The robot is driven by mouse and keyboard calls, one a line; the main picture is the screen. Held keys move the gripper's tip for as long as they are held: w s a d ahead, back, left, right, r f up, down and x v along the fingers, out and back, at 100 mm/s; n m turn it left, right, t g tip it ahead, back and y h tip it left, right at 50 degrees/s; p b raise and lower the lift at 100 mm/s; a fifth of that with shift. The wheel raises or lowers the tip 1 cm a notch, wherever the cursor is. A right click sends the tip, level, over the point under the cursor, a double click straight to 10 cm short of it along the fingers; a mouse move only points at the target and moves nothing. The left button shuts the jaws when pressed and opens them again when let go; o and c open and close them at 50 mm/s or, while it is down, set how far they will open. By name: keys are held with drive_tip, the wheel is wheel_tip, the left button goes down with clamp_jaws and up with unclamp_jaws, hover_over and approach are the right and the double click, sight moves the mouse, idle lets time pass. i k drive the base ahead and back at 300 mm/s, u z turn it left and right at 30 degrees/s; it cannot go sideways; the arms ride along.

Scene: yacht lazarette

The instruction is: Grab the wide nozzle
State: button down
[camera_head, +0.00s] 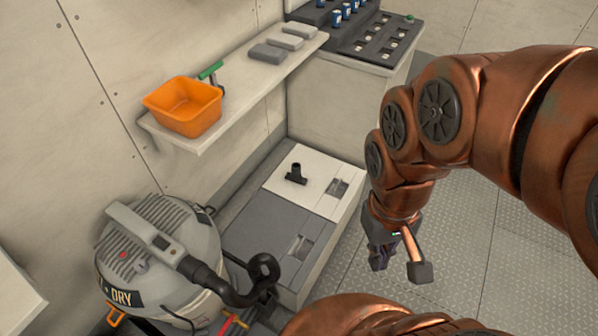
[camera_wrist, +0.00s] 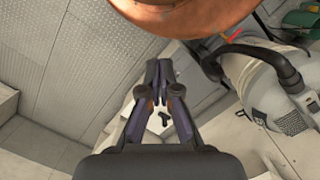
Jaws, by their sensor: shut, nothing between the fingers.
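The wide nozzle (camera_head: 296,175) is a small black piece with an upright neck and a broad foot. It stands on the white panel (camera_head: 322,201) of a low locker. In the wrist view the nozzle (camera_wrist: 165,118) shows small and far off, beyond the fingers. My gripper (camera_head: 380,258) hangs to the right of the locker, over the floor, apart from the nozzle. In the wrist view my gripper (camera_wrist: 158,70) has its fingertips together with nothing between them.
A wet/dry vacuum (camera_head: 155,260) with a black hose (camera_head: 240,294) stands at the left. A shelf (camera_head: 262,82) above holds an orange bin (camera_head: 184,106) and grey blocks (camera_head: 284,43). A dark panel (camera_head: 375,35) sits at the back. The metal floor (camera_head: 490,240) at right is clear.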

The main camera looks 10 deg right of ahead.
sight(295, 177)
drive_tip(key=z, duration=0.05)
drive_tip(key=k, duration=0.5)
drive_tip(key=z, duration=1.3)
drive_tip(key=i, duration=3.4)
drive_tip(key=u, duration=5.6)
